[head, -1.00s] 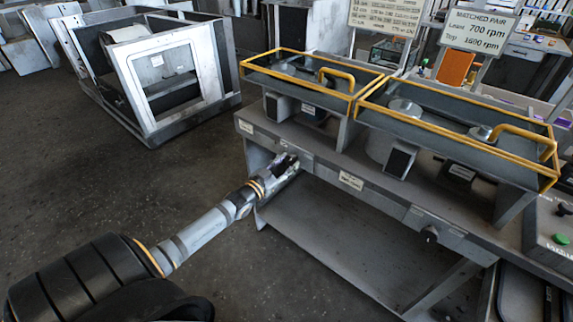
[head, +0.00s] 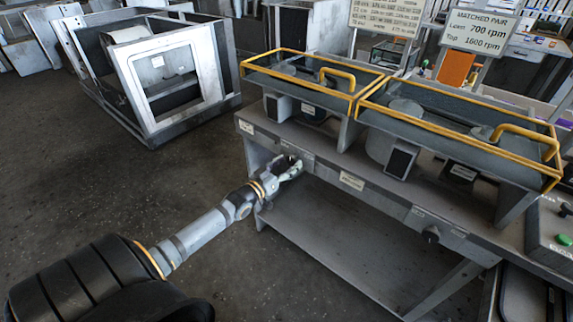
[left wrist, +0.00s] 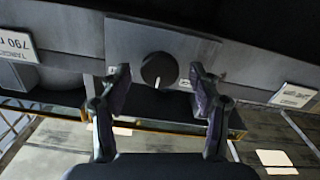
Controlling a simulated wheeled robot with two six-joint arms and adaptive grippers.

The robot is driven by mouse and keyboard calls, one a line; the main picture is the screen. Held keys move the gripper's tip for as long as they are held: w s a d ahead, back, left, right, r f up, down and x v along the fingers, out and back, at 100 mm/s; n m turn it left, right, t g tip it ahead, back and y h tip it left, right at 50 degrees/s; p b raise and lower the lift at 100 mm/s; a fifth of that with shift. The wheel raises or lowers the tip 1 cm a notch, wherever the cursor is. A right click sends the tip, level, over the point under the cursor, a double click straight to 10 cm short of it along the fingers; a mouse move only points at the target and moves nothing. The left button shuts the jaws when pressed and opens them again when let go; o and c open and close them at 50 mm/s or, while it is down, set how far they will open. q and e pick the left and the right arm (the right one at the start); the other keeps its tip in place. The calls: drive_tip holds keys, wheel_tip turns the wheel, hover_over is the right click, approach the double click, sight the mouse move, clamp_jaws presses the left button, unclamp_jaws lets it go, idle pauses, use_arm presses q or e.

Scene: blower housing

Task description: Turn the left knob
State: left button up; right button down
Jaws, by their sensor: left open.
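In the left wrist view the left knob (left wrist: 158,70) is a round black dial with a white mark pointing down in the picture. It sits on a grey front panel (left wrist: 125,38). My left gripper (left wrist: 160,82) is open, with one finger on each side of the knob and a visible gap to both. I cannot tell how far the fingertips are from the panel. In the head view my left gripper (head: 290,166) is at the left part of the bench front, where it hides the left knob. My right gripper is not in view.
A second black knob (head: 431,235) is further right on the bench front (head: 385,208). Two yellow-framed covers (head: 310,80) stand on the bench top. A green button (head: 563,239) is on a box at right.

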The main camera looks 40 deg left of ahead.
use_arm(q)
drive_tip(key=s, duration=1.2)
drive_tip(key=shift+a, duration=0.45)
drive_tip(key=s+a+f+g+y+p, duration=0.15)
drive_tip(key=s+a+f, duration=0.25)
drive_tip(key=f, duration=0.4)
drive_tip(key=s+a+f+g+y+p, duration=0.1)
drive_tip(key=s+a+f+g+p, duration=0.2)
drive_tip(key=f, duration=0.6)
drive_tip(key=s+a+f+g+y, duration=0.25)
drive_tip(key=s+a+f, duration=0.2)
drive_tip(key=f, duration=0.35)
drive_tip(key=s+d+f+g+h+p, duration=0.1)
drive_tip(key=s+d+f+g, duration=0.15)
drive_tip(key=s+f, duration=0.25)
drive_tip(key=s+d+f+g+p, duration=0.1)
drive_tip(key=s+d+f+g, duration=0.1)
drive_tip(key=s+d+f, duration=0.3)
drive_tip(key=s+d+f+m+g, duration=0.1)
drive_tip(key=s+d+f+g, duration=0.1)
drive_tip(key=s+d+f, duration=0.2)
drive_tip(key=s+d+f+m+g+h+p, duration=0.1)
drive_tip(key=s+d+f+g, duration=0.2)
drive_tip(key=s+d, duration=0.7)
wheel_tip(320, 180, down, 2)
drive_tip(key=shift+s+d+f+h, duration=0.1)
drive_tip(key=shift+s+d+h, duration=0.05)
drive_tip(key=shift+h, duration=0.15)
